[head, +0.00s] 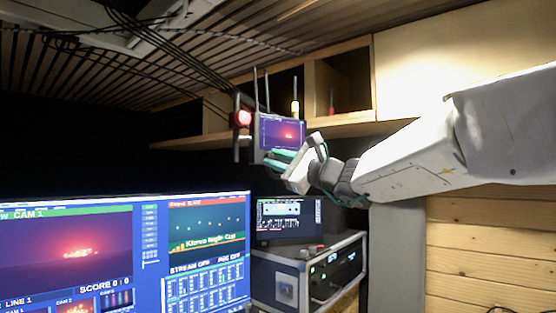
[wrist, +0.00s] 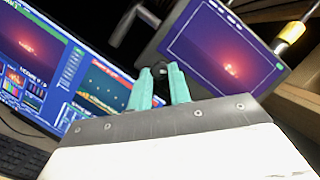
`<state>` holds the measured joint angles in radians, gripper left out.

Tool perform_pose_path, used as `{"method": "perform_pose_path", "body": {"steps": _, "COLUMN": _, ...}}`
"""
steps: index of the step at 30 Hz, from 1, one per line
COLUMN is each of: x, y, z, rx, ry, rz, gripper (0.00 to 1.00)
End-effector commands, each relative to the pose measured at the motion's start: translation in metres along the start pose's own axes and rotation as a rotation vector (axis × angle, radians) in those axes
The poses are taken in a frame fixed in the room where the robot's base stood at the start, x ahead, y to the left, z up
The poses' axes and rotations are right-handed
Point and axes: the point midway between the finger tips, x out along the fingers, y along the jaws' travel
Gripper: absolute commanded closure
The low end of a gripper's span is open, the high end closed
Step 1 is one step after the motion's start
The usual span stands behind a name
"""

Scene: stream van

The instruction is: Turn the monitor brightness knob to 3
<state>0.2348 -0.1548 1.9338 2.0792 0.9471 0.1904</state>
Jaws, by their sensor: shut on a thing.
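A small monitor (head: 282,133) with a purple-red picture hangs at the upper middle of the head view; it also shows in the wrist view (wrist: 222,55). My gripper (head: 277,158) is at its lower left edge, with its teal fingers pointing left. In the wrist view my gripper (wrist: 159,84) is closed around a small dark knob (wrist: 159,73) beside the monitor's lower left corner. The fingers hide most of the knob. I cannot read any mark or number on it. In the head view the knob is hidden by the fingers.
A red light (head: 243,118) is just left of the small monitor. A large screen (head: 150,245) fills the lower left. A laptop-like screen (head: 288,218) stands on a rack case (head: 283,262) below my gripper. A wooden shelf (head: 345,130) runs behind my arm.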

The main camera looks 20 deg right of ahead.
Motion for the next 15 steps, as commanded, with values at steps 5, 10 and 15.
{"method": "perform_pose_path", "body": {"steps": 5, "x": -0.0001, "y": 0.0011, "z": -0.0005, "rx": 0.026, "ry": 0.001, "rz": -0.01, "gripper": 1.0}}
{"method": "perform_pose_path", "body": {"steps": 10, "x": -0.0001, "y": 0.001, "z": -0.0005, "rx": 0.032, "ry": 0.001, "rz": -0.012, "gripper": 1.0}}
{"method": "perform_pose_path", "body": {"steps": 15, "x": 0.0, "y": 0.001, "z": -0.0005, "rx": 0.031, "ry": 0.001, "rz": -0.012, "gripper": 1.0}}
